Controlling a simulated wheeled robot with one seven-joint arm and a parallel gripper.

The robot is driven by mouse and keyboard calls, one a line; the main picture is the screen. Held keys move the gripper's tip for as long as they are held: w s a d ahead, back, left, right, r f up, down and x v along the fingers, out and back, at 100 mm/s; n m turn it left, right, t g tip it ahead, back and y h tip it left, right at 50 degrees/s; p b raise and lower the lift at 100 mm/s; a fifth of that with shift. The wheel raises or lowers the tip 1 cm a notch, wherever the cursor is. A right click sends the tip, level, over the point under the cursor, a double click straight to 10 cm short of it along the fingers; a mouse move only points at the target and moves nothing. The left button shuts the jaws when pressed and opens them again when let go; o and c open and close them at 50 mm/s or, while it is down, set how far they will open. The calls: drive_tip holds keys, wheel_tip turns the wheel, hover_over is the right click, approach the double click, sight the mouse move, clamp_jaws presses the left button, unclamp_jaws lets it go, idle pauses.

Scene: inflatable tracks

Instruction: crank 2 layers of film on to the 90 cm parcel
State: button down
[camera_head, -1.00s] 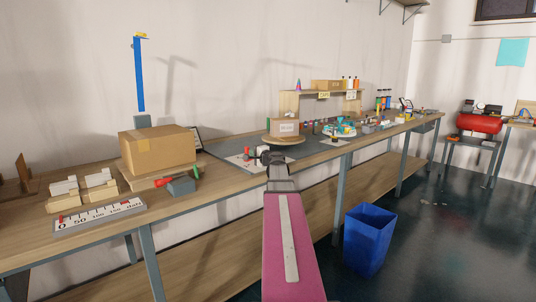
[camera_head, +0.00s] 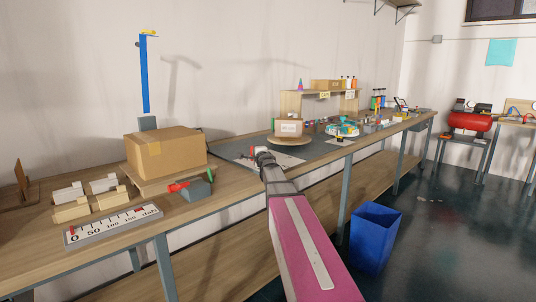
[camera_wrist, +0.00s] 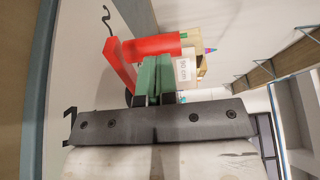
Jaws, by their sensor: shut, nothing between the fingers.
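The parcel (camera_head: 289,127), a small brown box with a white label, sits on a round wooden turntable (camera_head: 290,141) on the bench. In the wrist view its label (camera_wrist: 183,70) reads 90 cm. A red angled bar (camera_wrist: 121,62), which looks like a crank handle, lies just beyond my fingertips. It is only a small red spot in the head view. Film is not distinguishable.
A large brown carton (camera_head: 165,152), a toolbox-like grey block (camera_head: 196,188) and a scale board (camera_head: 113,226) stand on the bench to the left. A blue bin (camera_head: 374,238) stands on the floor at the right. A wooden shelf unit (camera_head: 291,103) is behind the turntable.

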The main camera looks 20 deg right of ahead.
drive_tip(key=shift+w+a, duration=0.25)
drive_tip(key=shift+w, duration=0.35)
drive_tip(key=shift+w+a, duration=0.25)
drive_tip(key=shift+w, duration=0.3)
drive_tip(key=shift+w+a, duration=0.15)
drive_tip(key=shift+w, duration=1)
